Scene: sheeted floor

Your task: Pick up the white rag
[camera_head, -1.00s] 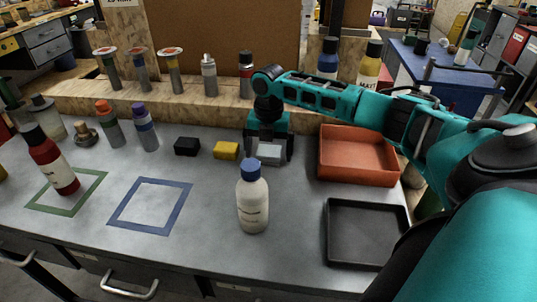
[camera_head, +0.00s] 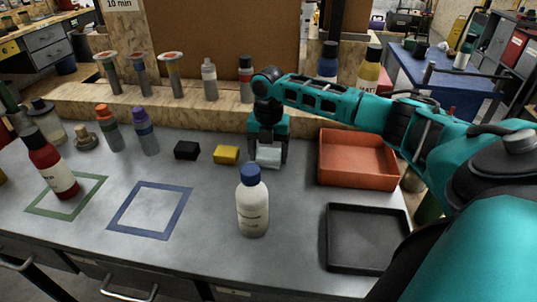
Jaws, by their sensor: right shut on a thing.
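The white rag (camera_head: 268,157) is a small pale block-like piece on the grey workbench, right of a yellow block. My right gripper (camera_head: 268,160) points down over it with one finger on each side, and is shut on the rag. The rag's upper part is hidden by the gripper. I cannot tell whether the rag touches the bench. My left gripper is not in view.
A white bottle with a blue cap (camera_head: 252,203) stands in front of the gripper. A yellow block (camera_head: 226,155) and a black block (camera_head: 187,150) lie to the left. A red tray (camera_head: 357,181) and a black tray (camera_head: 368,268) are at the right. Blue-taped square (camera_head: 150,233) is empty.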

